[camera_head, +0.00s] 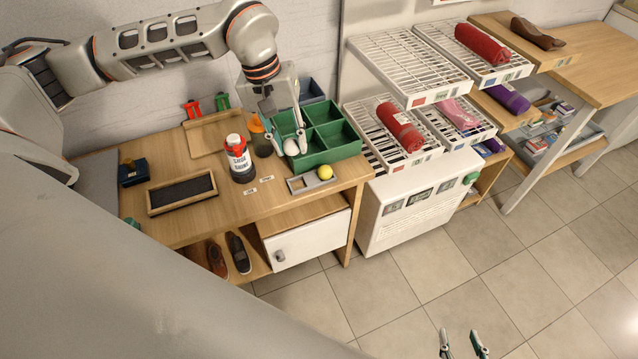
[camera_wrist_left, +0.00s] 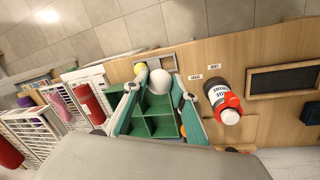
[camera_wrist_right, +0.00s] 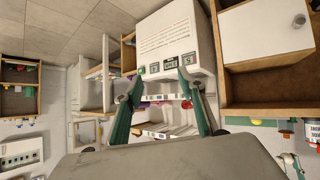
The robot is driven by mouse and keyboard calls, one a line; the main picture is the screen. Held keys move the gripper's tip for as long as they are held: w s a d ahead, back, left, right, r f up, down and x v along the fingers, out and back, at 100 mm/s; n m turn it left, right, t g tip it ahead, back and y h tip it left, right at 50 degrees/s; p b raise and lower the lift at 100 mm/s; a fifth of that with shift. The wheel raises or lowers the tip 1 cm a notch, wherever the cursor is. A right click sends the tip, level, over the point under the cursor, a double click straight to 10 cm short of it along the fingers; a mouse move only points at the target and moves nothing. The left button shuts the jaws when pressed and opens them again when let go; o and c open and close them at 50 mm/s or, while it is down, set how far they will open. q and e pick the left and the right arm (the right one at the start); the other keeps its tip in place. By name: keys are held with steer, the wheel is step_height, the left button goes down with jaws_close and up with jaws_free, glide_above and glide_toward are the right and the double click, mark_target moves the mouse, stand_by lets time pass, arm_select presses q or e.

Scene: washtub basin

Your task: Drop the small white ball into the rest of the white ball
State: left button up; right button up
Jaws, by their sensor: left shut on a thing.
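My left gripper (camera_head: 288,138) is shut on a small white ball (camera_head: 291,147), held at the front left of the green divided box (camera_head: 338,152). In the left wrist view, the white ball (camera_wrist_left: 159,86) sits between the two fingertips, with the green box (camera_wrist_left: 152,127) behind it. A grey rest (camera_head: 302,187) with square recesses lies in front of the box. A yellow ball (camera_head: 325,172) sits in its right part; the left part looks empty. The rest (camera_wrist_left: 168,62) also shows just beyond the white ball. My right gripper (camera_head: 462,343) is open and empty above the floor.
A dark wood-framed tray (camera_head: 182,192) lies further left. White racks (camera_head: 380,150) stand to the right. Labels lie on the table between bottle and rest.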

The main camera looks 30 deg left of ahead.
arm_select(q)
steer(key=f+b, duration=0.1)
steer(key=f, duration=0.1)
steer(key=w+a+f+n+b, duration=0.1)
steer(key=f+b, duration=0.1)
steer(key=f, duration=0.1)
steer(key=f+n+b, duration=0.1)
steer(key=f, duration=0.2)
steer(key=shift+w+a+b, duration=0.15)
steer(key=shift+a+b, duration=0.15)
steer(key=shift+a, duration=0.1)
steer(key=shift+f, duration=0.3)
arm_select(e)
steer(key=f, duration=0.1)
steer(key=d+f, duration=0.1)
steer(key=f, duration=0.1)
steer(key=w+d+f, duration=0.1)
steer(key=shift+f, duration=0.25)
steer(key=shift+s+a, duration=0.1)
steer(key=shift+s, duration=0.05)
arm_select(q)
steer(key=o, duration=1)
arm_select(e)
steer(key=shift+s+f, duration=0.15)
